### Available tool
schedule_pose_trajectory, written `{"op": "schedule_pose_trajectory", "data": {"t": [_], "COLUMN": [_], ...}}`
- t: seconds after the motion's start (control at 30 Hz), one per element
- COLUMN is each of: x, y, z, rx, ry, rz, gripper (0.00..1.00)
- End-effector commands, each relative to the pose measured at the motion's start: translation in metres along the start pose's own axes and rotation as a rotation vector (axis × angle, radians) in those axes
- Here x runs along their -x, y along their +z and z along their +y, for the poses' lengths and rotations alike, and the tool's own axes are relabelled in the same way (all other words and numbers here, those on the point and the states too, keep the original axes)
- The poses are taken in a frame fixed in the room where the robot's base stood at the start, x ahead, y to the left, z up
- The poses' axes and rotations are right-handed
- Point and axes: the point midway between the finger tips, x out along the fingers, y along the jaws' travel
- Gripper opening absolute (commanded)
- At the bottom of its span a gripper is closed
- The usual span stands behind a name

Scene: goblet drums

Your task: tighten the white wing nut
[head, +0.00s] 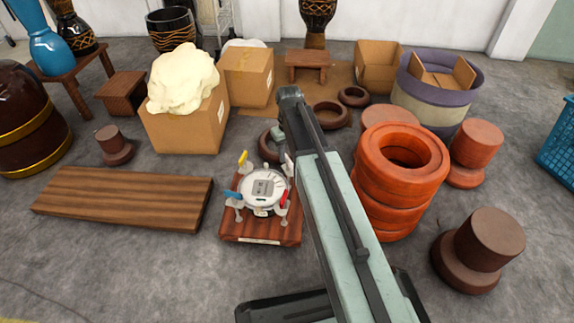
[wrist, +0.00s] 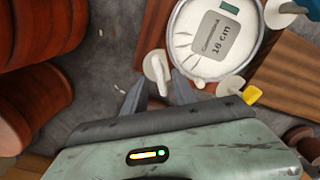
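Stacked orange rings (head: 402,180) stand close to the right of my arm. A wooden plank (head: 125,198) lies at left. A cardboard box (head: 190,125) with a cream lump stands behind. Brown rings (head: 330,115) lie at the back. Grey floor is free in front.

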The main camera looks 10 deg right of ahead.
Motion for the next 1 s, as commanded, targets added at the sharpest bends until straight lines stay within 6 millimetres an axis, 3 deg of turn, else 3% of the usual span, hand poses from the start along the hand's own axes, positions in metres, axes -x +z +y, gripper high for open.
{"op": "schedule_pose_trajectory", "data": {"t": [0.07, 0.33, 0.47, 0.6, 1.0], "x": [-0.0144, -0.0125, -0.0125, -0.0125, -0.0126], "y": [-0.0001, -0.0002, -0.0002, -0.0019, -0.0011], "z": [-0.0003, -0.0007, -0.0009, -0.0080, -0.0042], "rx": [0.000, 0.001, 0.001, 0.009, -0.093], "ry": [0.000, 0.000, 0.000, 0.000, -0.002], "rz": [0.000, 0.000, 0.000, 0.000, 0.001], "gripper": [0.34, 0.34, 0.00, 0.00, 0.00]}}
